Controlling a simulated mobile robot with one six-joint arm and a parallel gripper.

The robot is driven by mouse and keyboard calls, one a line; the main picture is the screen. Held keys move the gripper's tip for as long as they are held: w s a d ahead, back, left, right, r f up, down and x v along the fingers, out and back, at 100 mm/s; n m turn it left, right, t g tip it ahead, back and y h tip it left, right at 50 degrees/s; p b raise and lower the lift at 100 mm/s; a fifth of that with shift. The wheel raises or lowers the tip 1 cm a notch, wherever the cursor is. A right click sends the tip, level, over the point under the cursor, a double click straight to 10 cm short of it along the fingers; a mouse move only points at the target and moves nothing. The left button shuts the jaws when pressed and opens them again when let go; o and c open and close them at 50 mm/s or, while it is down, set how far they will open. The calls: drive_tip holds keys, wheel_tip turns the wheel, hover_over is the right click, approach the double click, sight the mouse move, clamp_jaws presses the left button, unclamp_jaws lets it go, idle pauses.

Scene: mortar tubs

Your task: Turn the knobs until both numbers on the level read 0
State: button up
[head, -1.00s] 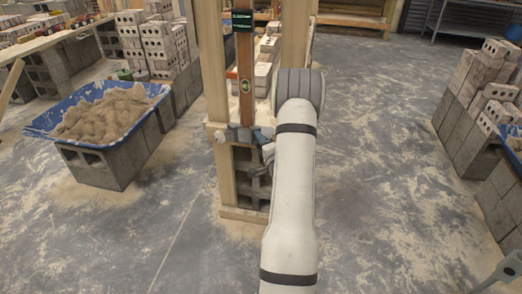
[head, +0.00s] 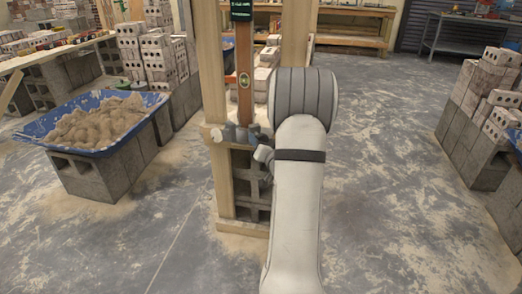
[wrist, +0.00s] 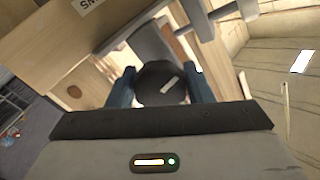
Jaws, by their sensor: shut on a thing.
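The level (head: 244,50) is a long brown wooden bar standing upright against the timber frame, with a vial in its face. Its dark display (head: 241,10) with green writing is at the top edge of the head view; the numbers are too small to read. In the wrist view my gripper (wrist: 161,76) has its two blue fingers on either side of a round dark knob (wrist: 158,90) with a pale mark, and is shut on it. In the head view my arm partly hides the gripper. Grey fittings (head: 229,133) sit at the level's foot; I cannot tell the other knob clearly.
A timber frame (head: 219,80) surrounds the level, with grey hollow blocks (head: 242,180) below. A blue tub (head: 143,100) of mortar stands on blocks at left. Brick stacks (head: 480,100) stand at right. The floor between is clear.

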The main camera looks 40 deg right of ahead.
drive_tip(key=n+b, duration=0.4)
drive_tip(key=b, duration=0.1)
drive_tip(key=n+b, duration=0.3)
drive_tip(key=shift+f, duration=0.4)
drive_tip(key=n+b, duration=0.3)
drive_tip(key=shift+d+r, duration=0.1)
drive_tip(key=shift+r+n+b, duration=0.15)
drive_tip(key=shift+n+b, duration=0.55)
drive_tip(key=shift+n, duration=0.2)
drive_tip(key=o, duration=1)
drive_tip(key=shift+r, duration=0.1)
drive_tip(key=shift+s, duration=0.1)
drive_tip(key=p+v, duration=0.2)
drive_tip(key=v, duration=0.5)
drive_tip(key=shift+s, duration=0.35)
